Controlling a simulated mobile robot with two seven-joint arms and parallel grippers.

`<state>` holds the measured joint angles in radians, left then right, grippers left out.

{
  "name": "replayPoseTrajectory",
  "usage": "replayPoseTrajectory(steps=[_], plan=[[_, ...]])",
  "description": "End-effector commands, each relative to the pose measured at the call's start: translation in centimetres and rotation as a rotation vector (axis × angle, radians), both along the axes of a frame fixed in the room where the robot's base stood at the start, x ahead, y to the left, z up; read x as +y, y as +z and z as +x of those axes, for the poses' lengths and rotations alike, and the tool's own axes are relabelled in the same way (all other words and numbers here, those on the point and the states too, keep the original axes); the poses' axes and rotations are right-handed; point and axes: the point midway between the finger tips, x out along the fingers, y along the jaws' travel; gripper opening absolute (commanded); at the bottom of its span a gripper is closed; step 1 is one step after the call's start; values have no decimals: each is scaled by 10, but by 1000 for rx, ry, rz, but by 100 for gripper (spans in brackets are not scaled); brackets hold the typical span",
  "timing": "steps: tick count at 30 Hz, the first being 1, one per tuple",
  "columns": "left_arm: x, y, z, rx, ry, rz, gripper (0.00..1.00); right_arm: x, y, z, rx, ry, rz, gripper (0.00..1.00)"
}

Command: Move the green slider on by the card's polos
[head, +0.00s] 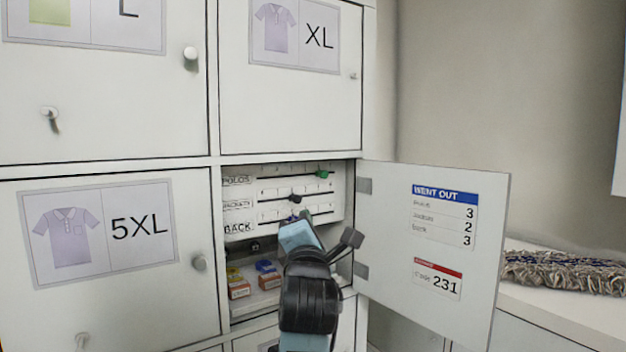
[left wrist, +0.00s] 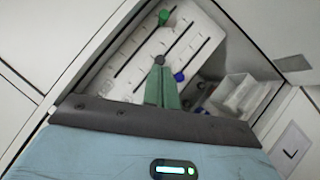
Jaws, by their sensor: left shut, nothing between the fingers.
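The green slider (head: 323,174) sits near the right end of the top slot, labelled "POLOS", on a white slotted panel (head: 250,213) inside the open compartment. It also shows in the left wrist view (left wrist: 164,18). A black slider (head: 296,198) is in the middle slot. A blue slider (left wrist: 179,77) shows beside my fingers. My left gripper (left wrist: 160,68) is shut and empty, its tips close to the black slider; touching or not, I cannot tell. The card (head: 444,213) on the open door reads "WENT OUT" with 3, 2 and 3; its top line, blurred, shows 3.
The open door (head: 400,255) stands to the right of my arm. Small orange, yellow and blue boxes (head: 266,272) lie on the compartment floor below the panel. A red-headed code card (head: 437,278) reads 231. Closed lockers surround the opening; a grey woven item (head: 560,272) lies at right.

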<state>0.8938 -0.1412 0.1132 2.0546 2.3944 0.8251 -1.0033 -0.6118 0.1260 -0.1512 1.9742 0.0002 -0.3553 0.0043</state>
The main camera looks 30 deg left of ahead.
Motion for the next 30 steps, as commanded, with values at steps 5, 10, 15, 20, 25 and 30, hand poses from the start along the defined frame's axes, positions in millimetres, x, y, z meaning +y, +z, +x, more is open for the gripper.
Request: replayPoseTrajectory(steps=[5,10,15,20,25,30], plan=[[-3,4,-10,21,-11,66,0,-1,3,3,-8,0,-1,36],[-3,3,-9,25,-12,71,0,-1,2,1,-5,-1,-1,36],[3,8,0,24,-12,69,0,0,4,2,-8,-4,2,36],[17,17,19,24,-11,69,0,1,6,4,-13,-7,5,36],[32,26,42,23,-11,68,0,1,8,6,-18,-8,5,36],[47,34,65,24,-13,67,0,1,9,6,-19,-8,4,36]])
